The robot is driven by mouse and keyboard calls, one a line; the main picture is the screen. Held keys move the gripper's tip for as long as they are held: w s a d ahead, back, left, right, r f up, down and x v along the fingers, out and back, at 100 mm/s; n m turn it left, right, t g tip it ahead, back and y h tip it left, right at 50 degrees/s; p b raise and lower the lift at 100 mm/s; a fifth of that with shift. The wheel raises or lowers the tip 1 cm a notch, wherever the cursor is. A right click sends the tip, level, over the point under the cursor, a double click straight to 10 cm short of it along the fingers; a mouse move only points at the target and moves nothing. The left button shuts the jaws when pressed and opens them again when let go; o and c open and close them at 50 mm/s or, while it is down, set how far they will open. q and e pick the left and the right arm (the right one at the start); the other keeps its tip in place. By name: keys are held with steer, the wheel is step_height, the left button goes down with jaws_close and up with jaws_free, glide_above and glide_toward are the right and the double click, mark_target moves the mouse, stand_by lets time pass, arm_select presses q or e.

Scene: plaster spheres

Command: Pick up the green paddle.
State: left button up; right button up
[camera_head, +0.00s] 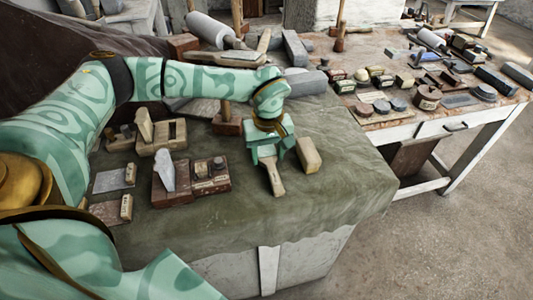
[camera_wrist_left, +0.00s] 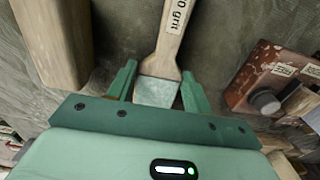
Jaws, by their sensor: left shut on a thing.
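The paddle (camera_head: 275,180) has a pale wooden handle and lies near the front right of the cloth-covered table. In the left wrist view the paddle (camera_wrist_left: 157,90) shows a grey-green flat end and a handle label of which "0 grit" can be read. My left gripper (camera_head: 268,156) points down over its flat end. In the left wrist view my left gripper (camera_wrist_left: 159,80) has one finger on each side of the flat end and is shut on it. Whether the paddle is clear of the cloth cannot be told. My right gripper is not in view.
A wooden block (camera_head: 308,154) lies close to the right of the paddle. Left of it are a dark red box (camera_head: 211,176) and a board with a white piece (camera_head: 168,172). The cloth (camera_head: 260,220) in front is bare. A second table (camera_head: 408,133) holds many small items.

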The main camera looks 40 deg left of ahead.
arm_select(q)
step_height(320, 180, up, 3)
steer(key=shift+f+p, duration=0.1)
steer(key=shift+p, duration=0.45)
steer(key=s+d+r+p, duration=0.3)
steer(key=s+d+r, duration=0.2)
steer(key=s+r, duration=0.5)
steer(key=s, duration=0.2)
steer(key=shift+s+d, duration=0.4)
